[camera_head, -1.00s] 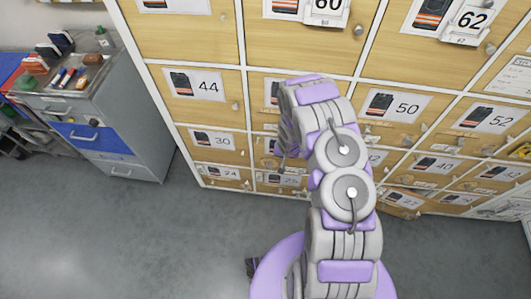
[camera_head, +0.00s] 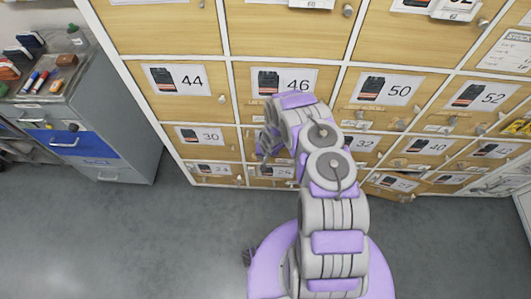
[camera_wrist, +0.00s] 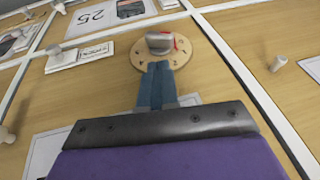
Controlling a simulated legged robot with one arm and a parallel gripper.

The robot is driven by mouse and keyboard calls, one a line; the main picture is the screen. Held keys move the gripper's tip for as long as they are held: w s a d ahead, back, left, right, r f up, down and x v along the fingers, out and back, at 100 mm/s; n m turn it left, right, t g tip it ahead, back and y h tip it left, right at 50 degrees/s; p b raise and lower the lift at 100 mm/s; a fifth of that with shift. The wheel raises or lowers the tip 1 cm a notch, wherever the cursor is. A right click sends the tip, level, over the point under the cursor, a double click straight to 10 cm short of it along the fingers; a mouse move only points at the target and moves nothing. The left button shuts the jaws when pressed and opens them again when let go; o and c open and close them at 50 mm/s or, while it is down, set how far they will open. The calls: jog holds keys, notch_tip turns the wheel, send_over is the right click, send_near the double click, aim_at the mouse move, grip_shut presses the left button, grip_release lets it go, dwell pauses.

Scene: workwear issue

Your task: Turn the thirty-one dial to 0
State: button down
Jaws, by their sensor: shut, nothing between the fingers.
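A round wooden dial disc (camera_wrist: 182,57) with a grey metal knob (camera_wrist: 158,41) is at the top middle of the wrist view. Small dark marks ring the disc, and a red mark shows beside the knob. My gripper (camera_wrist: 157,68) is shut and empty. Its blue-grey fingertips are at the disc's lower edge, just below the knob in the picture; I cannot tell whether they touch. In the head view, my arm covers the locker front between the 30 card (camera_head: 209,135) and the 32 card (camera_head: 365,144), so the dial is not clear there.
Wooden lockers with number cards and protruding knobs fill the wall, including 44 (camera_head: 190,79) and 50 (camera_head: 397,91). A small knob (camera_wrist: 277,63) sticks out right of the dial. A grey drawer cabinet (camera_head: 125,172) stands left. The grey floor (camera_head: 190,240) is clear in front.

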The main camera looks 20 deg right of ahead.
aim_at(258, 158)
jog(key=shift+w+a+f+b, duration=0.15)
jog(key=shift+a+f+b, duration=0.25)
jog(key=shift+f, duration=0.45)
jog(key=shift+w+a+f+b, duration=0.1)
jog(key=shift+a+f+b, duration=0.1)
jog(key=shift+a+f, duration=0.5)
jog(key=shift+d+f, duration=0.15)
jog(key=shift+d, duration=0.05)
jog(key=shift+s+a, duration=0.1)
